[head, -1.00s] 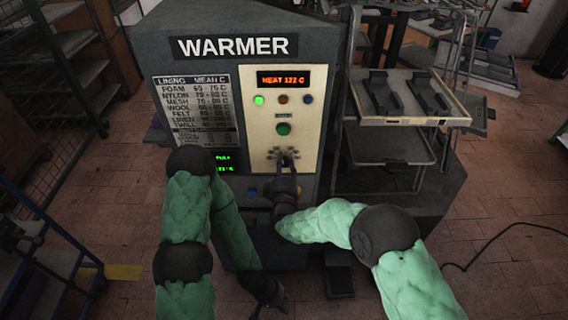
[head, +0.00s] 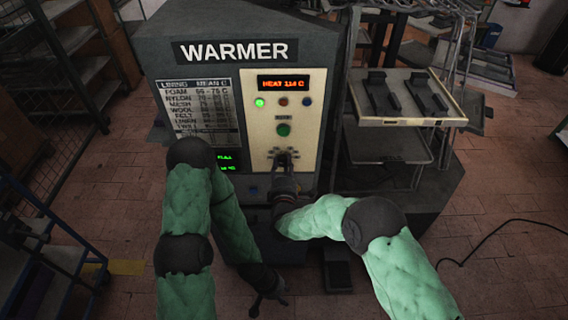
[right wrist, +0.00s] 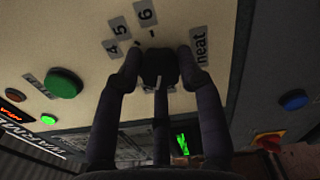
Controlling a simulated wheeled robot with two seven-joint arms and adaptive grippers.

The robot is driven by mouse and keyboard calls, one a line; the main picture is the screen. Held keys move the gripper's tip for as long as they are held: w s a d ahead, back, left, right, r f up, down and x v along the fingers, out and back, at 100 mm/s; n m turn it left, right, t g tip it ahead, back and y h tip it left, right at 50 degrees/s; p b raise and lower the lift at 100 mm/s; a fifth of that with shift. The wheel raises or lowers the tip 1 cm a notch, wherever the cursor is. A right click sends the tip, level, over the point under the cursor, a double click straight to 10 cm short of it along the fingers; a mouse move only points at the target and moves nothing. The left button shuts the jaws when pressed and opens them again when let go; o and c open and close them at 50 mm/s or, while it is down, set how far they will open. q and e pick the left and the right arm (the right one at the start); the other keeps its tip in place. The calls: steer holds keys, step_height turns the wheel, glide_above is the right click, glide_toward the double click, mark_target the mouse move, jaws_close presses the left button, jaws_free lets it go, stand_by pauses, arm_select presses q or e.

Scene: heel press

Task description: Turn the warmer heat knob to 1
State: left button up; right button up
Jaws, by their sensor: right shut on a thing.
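The black heat knob (right wrist: 158,66) is on the cream front panel of the warmer (head: 285,105). In the right wrist view the labels 4, 5, 6 and "heat" show around it; its other numbers are hidden. A pale mark on the knob lies on the side away from 5 and 6. My right gripper (head: 285,160) is shut on the knob, with a finger on either side, as the right wrist view also shows (right wrist: 160,70). The red display (head: 283,83) seems to read HEAT 114 C. My left gripper (head: 268,292) hangs low, away from the panel; its fingers are unclear.
A green button (head: 284,130) and small lamps (head: 260,103) sit above the knob. A chart of linings (head: 197,110) and a green screen (head: 227,160) are to the left. A tray rack (head: 407,97) stands at the right.

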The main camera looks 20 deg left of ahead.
steer(key=n, duration=0.2)
steer(key=n+p, duration=0.1)
steer(key=shift+a+r+n, duration=0.15)
steer(key=shift+r+n, duration=0.05)
steer(key=shift+n, duration=0.5)
steer(key=shift+f, duration=0.15)
steer(key=o, duration=1)
steer(key=shift+o, duration=0.7)
steer(key=shift+a+f, duration=0.1)
steer(key=shift+s, duration=0.1)
steer(key=v, duration=1.2)
